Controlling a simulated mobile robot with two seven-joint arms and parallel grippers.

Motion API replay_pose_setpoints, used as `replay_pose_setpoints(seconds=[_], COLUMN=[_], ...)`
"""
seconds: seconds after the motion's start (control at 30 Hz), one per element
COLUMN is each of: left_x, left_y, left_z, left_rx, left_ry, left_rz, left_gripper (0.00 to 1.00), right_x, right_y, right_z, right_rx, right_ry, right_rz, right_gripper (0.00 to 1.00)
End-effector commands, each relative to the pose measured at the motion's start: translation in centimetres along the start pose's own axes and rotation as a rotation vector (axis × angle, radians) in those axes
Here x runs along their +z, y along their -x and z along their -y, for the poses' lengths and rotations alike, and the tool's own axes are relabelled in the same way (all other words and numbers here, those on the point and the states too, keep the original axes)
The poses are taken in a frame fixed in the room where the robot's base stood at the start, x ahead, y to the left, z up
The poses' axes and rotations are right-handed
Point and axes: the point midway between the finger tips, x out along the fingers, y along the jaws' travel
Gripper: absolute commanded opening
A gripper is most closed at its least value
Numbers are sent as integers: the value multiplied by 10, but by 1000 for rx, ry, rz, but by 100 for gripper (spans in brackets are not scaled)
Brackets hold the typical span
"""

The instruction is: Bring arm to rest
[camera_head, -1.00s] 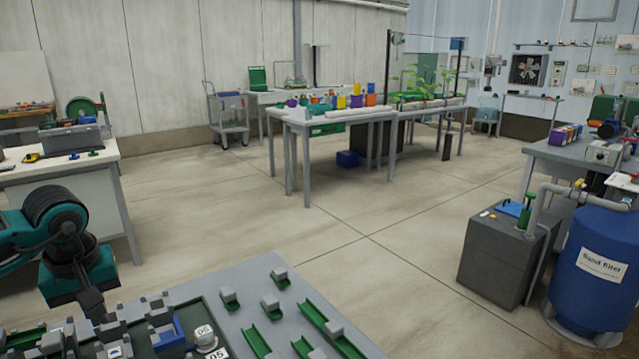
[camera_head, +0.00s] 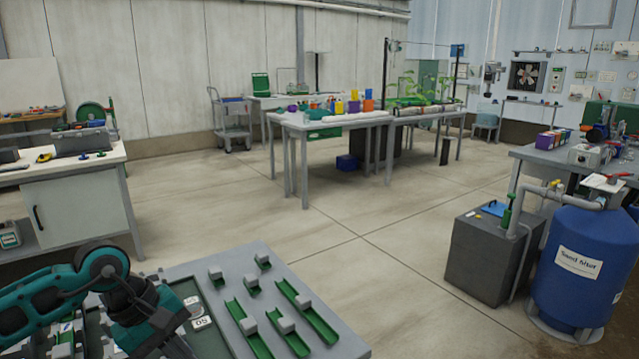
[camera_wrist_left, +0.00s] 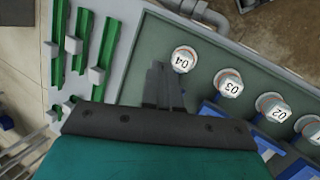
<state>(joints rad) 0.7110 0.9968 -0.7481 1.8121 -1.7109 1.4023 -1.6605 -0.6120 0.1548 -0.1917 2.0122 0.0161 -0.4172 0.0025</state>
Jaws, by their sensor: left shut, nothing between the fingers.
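My left arm (camera_head: 105,275) reaches in from the lower left in the head view, over the near bench. Its fingertips are hidden there behind the wrist. In the left wrist view my left gripper (camera_wrist_left: 163,75) is shut and empty. My right gripper is not in view.
Green channels with grey blocks (camera_head: 301,303) lie on the grey near bench (camera_head: 185,268), right of my arm. A blue sand filter (camera_head: 580,265) and a dark grey box (camera_head: 480,262) stand at right. A white-topped workbench (camera_head: 70,170) is at left. The middle floor is clear.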

Motion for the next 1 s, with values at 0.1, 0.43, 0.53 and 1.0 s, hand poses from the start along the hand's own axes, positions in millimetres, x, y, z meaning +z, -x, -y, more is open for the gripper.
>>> replay_pose_setpoints(seconds=[0.1,0.43,0.53,1.0], left_x=[75,166,145,98], left_y=[-31,-11,-12,-136], left_z=[-31,-102,-100,84], left_rx=[160,325,274,101], left_ry=[248,1473,1923,-1334], left_rz=[327,1387,1693,-988], left_gripper=[0,0,0,0], right_x=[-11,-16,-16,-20], right_y=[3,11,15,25], right_z=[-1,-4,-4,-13], right_rx=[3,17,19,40], right_ry=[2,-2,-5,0], right_rz=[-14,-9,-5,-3], right_gripper=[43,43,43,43])
